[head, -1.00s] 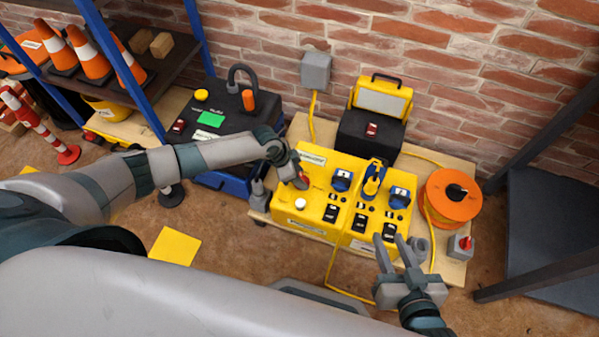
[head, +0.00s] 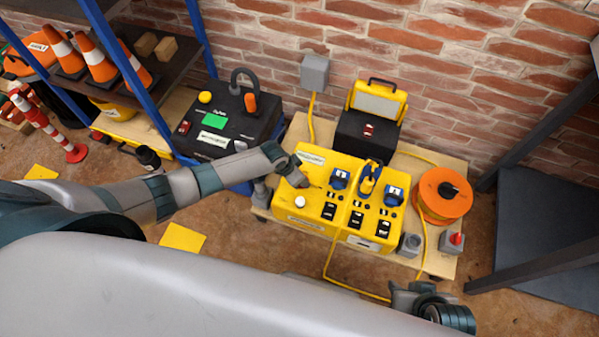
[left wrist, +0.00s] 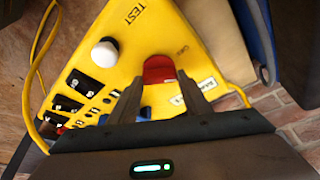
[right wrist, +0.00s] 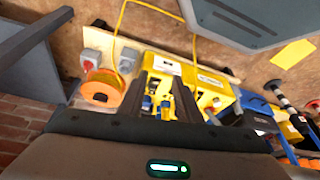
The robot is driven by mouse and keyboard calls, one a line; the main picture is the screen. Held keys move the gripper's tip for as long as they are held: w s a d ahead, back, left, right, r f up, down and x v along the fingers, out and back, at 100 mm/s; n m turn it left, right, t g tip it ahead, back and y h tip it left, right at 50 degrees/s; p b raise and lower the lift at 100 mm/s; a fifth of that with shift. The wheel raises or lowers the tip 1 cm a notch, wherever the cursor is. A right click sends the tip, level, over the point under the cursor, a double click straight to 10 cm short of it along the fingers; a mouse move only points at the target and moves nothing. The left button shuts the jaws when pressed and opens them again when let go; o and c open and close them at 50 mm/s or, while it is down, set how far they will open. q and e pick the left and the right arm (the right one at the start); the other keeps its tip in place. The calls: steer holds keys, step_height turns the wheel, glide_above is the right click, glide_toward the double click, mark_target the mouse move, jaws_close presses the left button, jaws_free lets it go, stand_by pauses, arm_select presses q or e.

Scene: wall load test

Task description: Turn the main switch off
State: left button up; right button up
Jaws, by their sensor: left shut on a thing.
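The yellow switch box (head: 290,212) sits on a low wooden platform, with a white round knob (head: 300,202), black rockers and blue sockets on top. The red main switch (left wrist: 158,69) is between the left gripper's fingers in the left wrist view, beside a small printed label that seems to read OFF. My left gripper (head: 299,180) is shut on the red switch at the box's left end and hides it in the head view. My right gripper (head: 402,294) is empty, in front of the platform; its fingers (right wrist: 163,92) stand apart in the right wrist view.
An orange cable reel (head: 445,195) and a grey box with a red button (head: 453,243) stand at the platform's right. A yellow cable loops down in front. A dark frame (head: 540,245) stands far right.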

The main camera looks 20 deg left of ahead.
arm_select(q)
steer(key=shift+d+r+n+p, duration=0.1)
steer(key=shift+r+n+p, duration=0.05)
steer(key=shift+n+p, duration=0.55)
steer(key=n+y+p, duration=0.1)
steer(key=n+p, duration=0.1)
steer(key=n+y+p, duration=0.1)
steer(key=n+p, duration=0.1)
steer(key=shift+s+d+t, duration=0.1)
steer(key=shift+d+t, duration=0.1)
steer(key=shift+t, duration=0.2)
steer(key=shift+n+y+p, duration=0.3)
steer(key=shift+n+p, duration=0.05)
steer(key=shift+n, duration=0.45)
arm_select(e)
step_height(320, 180, down, 14)
steer(key=s+d+g, duration=0.1)
steer(key=d, duration=0.1)
steer(key=shift+d+r+g+h, duration=0.25)
steer(key=shift+d+g+h, duration=0.05)
steer(key=shift+d+h, duration=0.1)
steer(key=shift+s, duration=0.1)
arm_select(q)
steer(key=o, duration=1)
steer(key=shift+o, duration=0.2)
arm_select(e)
steer(key=shift+a, duration=0.1)
